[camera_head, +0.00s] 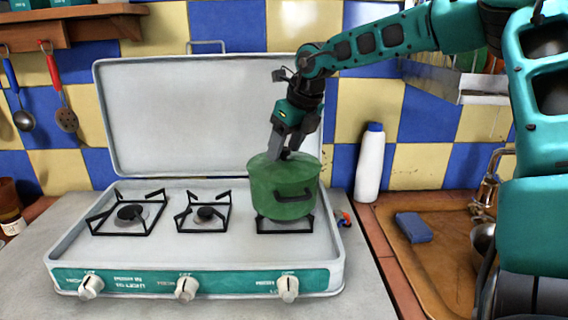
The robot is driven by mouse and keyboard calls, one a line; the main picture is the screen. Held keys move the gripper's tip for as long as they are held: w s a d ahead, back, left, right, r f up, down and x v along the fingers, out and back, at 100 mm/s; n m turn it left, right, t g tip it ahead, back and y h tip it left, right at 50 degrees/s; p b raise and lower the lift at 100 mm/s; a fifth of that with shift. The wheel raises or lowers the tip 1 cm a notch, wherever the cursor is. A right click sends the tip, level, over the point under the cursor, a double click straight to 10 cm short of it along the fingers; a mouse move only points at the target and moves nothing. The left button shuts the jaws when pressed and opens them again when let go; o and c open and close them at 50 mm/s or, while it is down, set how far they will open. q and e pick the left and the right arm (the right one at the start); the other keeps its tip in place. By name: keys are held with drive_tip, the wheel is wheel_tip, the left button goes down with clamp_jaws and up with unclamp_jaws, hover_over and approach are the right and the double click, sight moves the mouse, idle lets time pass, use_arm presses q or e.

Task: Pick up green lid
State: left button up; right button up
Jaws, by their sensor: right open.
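A green pot (284,198) stands on the right burner of the white camping stove (190,258). The green lid (262,167) sits on top of the pot, and its knob is hidden behind my fingers. My right gripper (284,154) comes down from above, pointing down at the middle of the lid. Its fingers are at the lid's top, open around the place of the knob. Whether they touch the lid cannot be told. My left gripper is not in view.
The stove's raised back panel (190,110) stands behind the burners. A white bottle with a blue cap (370,165) is right of the stove. The left and middle burners are empty.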

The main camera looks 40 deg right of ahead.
drive_tip(key=shift+c, duration=0.2)
clamp_jaws()
idle(0.3)
drive_tip(key=shift+r, duration=0.1)
